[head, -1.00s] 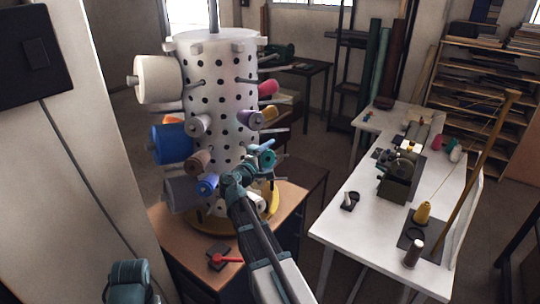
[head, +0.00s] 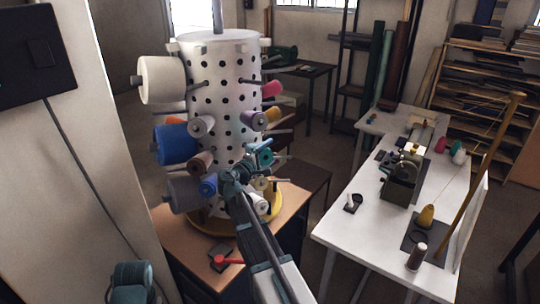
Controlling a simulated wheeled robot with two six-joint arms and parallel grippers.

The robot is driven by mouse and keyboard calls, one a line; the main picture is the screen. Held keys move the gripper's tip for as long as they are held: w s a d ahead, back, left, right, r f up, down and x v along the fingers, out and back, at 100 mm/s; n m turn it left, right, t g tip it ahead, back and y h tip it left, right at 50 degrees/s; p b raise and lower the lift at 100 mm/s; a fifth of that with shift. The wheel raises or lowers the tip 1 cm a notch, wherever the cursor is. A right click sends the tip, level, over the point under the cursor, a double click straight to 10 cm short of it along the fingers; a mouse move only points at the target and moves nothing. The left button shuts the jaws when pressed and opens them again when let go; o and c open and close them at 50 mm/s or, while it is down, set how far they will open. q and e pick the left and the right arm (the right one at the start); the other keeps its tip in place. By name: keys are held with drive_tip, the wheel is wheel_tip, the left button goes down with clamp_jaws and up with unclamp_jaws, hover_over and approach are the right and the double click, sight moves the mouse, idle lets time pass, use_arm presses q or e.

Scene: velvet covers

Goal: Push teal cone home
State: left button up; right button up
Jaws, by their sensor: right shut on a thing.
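The teal cone (head: 265,158) is at the right front side of the white perforated drum rack (head: 222,95), low down, among other spools on pegs. My right gripper (head: 251,165) reaches up from below to the drum's lower front and is shut on the teal cone. The gripper and wrist hide part of the cone and its peg, so I cannot tell how far the cone sits on the peg. My left gripper is out of view; only a teal joint of my left arm shows at the lower left.
Close by on the drum are a blue cone (head: 207,185), a purple spool (head: 260,118) and a pink spool (head: 270,89). The drum stands on a yellow base (head: 212,225) on a brown cabinet. A white table (head: 340,230) with a winding machine is at right.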

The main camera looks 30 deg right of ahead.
drive_tip(key=shift+w+a+f, duration=0.1)
drive_tip(key=shift+w+f, duration=0.05)
drive_tip(key=shift+w, duration=0.55)
drive_tip(key=shift+w+f, duration=0.1)
drive_tip(key=shift+w, duration=0.55)
drive_tip(key=o, duration=1.2)
drive_tip(key=v, duration=1.3)
drive_tip(key=shift+s+a, duration=0.2)
drive_tip(key=shift+a, duration=0.15)
drive_tip(key=s+a+f+m+g+y+b, duration=0.1)
drive_tip(key=s+a+f+y, duration=0.3)
drive_tip(key=s+a+f, duration=0.4)
drive_tip(key=s+a+f+m+g+y+b, duration=0.1)
drive_tip(key=s+a+f+g+y, duration=0.3)
drive_tip(key=s+a+f, duration=0.3)
drive_tip(key=s+a+f+m+g+y+b, duration=0.1)
drive_tip(key=s+a+f+g+y, duration=0.2)
drive_tip(key=s+a+f+y, duration=0.3)
drive_tip(key=shift+s+a+f, duration=0.45)
drive_tip(key=shift+s+a, duration=0.3)
drive_tip(key=shift+a, duration=0.25)
drive_tip(key=shift+s+a+f, duration=0.45)
drive_tip(key=shift+s+a, duration=0.35)
drive_tip(key=shift+a, duration=0.2)
drive_tip(key=shift+s+a+f, duration=0.45)
drive_tip(key=shift+s+a, duration=0.3)
drive_tip(key=shift+a, duration=0.2)
